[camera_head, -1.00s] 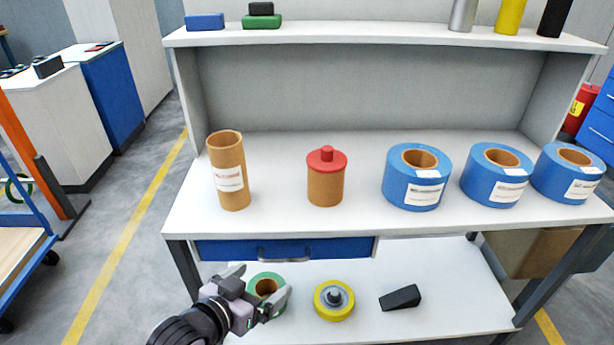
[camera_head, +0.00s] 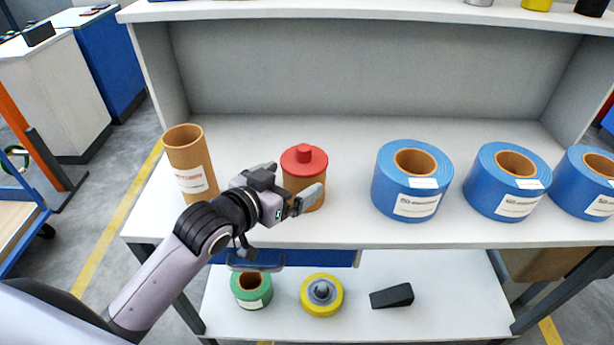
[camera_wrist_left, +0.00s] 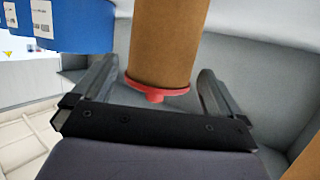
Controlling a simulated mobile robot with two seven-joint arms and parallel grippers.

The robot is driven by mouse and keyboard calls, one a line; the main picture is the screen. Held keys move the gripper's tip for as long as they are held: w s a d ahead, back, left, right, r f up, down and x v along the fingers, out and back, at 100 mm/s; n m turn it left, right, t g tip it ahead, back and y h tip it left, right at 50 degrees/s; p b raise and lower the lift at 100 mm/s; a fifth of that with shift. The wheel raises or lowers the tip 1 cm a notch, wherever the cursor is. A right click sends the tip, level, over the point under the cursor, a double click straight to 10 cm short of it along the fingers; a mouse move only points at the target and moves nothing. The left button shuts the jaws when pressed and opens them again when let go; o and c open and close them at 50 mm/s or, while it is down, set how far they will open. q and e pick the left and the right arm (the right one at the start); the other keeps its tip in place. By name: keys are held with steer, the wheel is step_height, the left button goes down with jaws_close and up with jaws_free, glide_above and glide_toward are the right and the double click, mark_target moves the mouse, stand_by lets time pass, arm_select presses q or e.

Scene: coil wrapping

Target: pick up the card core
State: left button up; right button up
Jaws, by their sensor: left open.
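A short card-brown cylinder with a red knobbed lid (camera_head: 304,160) stands upright on the bench top. A taller, open card tube (camera_head: 188,160) with a white label stands to its left. My left gripper (camera_head: 295,181) is open at the red-lidded cylinder, with its fingers to either side of it and part of the cylinder hidden behind them. In the left wrist view the brown cylinder (camera_wrist_left: 165,40) appears upside down between the open fingers (camera_wrist_left: 156,70), with visible gaps on both sides. My right gripper is not in view.
Blue rolls (camera_head: 412,180) stand to the right on the bench top (camera_head: 345,215). Below, a lower shelf (camera_head: 440,315) holds a green roll (camera_head: 251,288), a yellow-ringed part (camera_head: 322,295) and a black wedge (camera_head: 392,296). A brown edge (camera_wrist_left: 303,165) shows at the wrist view's lower right.

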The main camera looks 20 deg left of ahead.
arm_select(q)
steer(key=shift+x, duration=2.8)
steer(key=shift+a, duration=0.15)
steer(key=shift+r, duration=0.1)
steer(key=c, duration=0.7)
